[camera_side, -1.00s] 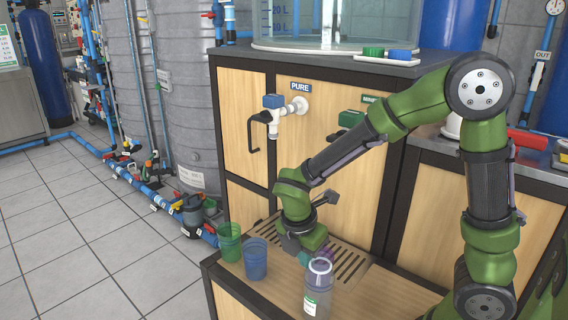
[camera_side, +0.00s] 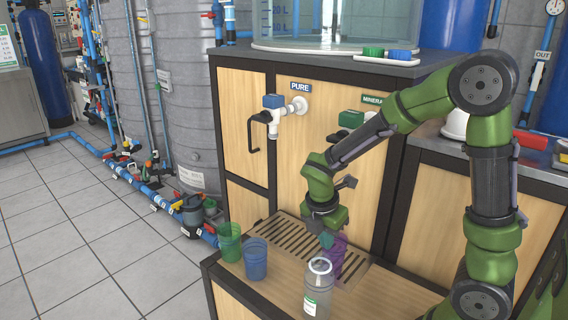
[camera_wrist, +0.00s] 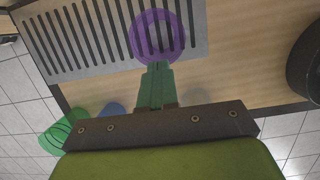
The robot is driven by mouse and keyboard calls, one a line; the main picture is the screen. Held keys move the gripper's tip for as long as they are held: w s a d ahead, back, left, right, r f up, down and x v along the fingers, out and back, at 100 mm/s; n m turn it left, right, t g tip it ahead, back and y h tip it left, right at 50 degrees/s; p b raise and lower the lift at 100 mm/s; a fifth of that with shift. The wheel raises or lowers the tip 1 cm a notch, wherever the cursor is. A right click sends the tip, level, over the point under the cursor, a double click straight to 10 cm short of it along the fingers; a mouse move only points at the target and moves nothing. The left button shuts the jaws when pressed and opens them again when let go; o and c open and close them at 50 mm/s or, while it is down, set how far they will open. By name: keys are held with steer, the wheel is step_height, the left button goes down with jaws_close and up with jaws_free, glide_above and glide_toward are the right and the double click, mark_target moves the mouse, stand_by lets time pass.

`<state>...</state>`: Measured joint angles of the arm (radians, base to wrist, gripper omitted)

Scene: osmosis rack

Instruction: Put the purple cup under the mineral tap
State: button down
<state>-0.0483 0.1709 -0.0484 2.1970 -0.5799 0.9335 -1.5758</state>
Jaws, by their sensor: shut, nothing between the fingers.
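The purple cup (camera_side: 336,260) stands upright on the right part of the slotted drip tray (camera_side: 272,232), partly hidden by my gripper and a bottle. In the wrist view the cup (camera_wrist: 141,38) shows as a purple ring just beyond my fingertips. My gripper (camera_side: 326,240) is shut and empty at the cup's upper edge; whether it touches the cup is unclear. Its closed green fingers (camera_wrist: 156,66) also show in the wrist view. The mineral tap (camera_side: 351,119), with a green top, is on the cabinet front above, its lower part hidden by my arm.
A clear bottle with a white ring top (camera_side: 318,290) stands in front of the cup. A green cup (camera_side: 229,243) and a blue cup (camera_side: 255,260) stand to the left. The pure tap (camera_side: 273,115) is left of the mineral tap.

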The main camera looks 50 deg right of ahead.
steer(key=a, duration=1.1)
steer(key=a+v, duration=0.1)
steer(key=v, duration=0.9)
steer(key=s+d+m+t+y, duration=0.1)
steer(key=m, duration=0.4)
steer(key=s+r+m+t+y, duration=0.1)
steer(key=s+m, duration=0.1)
steer(key=m, duration=0.3)
steer(key=s+d+r+m+t+y, duration=0.1)
steer(key=m+y, duration=0.1)
steer(key=m, duration=0.4)
steer(key=shift+s+d+r, duration=0.1)
steer(key=shift+s+d, duration=0.2)
steer(key=shift+s, duration=0.1)
steer(key=s+d+r+m+t, duration=0.3)
steer(key=m+t, duration=0.1)
steer(key=m, duration=0.2)
steer(key=shift+s+d+r+y, duration=0.15)
steer(key=shift+d+r+y, duration=0.15)
steer(key=shift+d+y, duration=0.1)
steer(key=c, duration=1.8)
jaws_free()
steer(key=shift+c, duration=0.2)
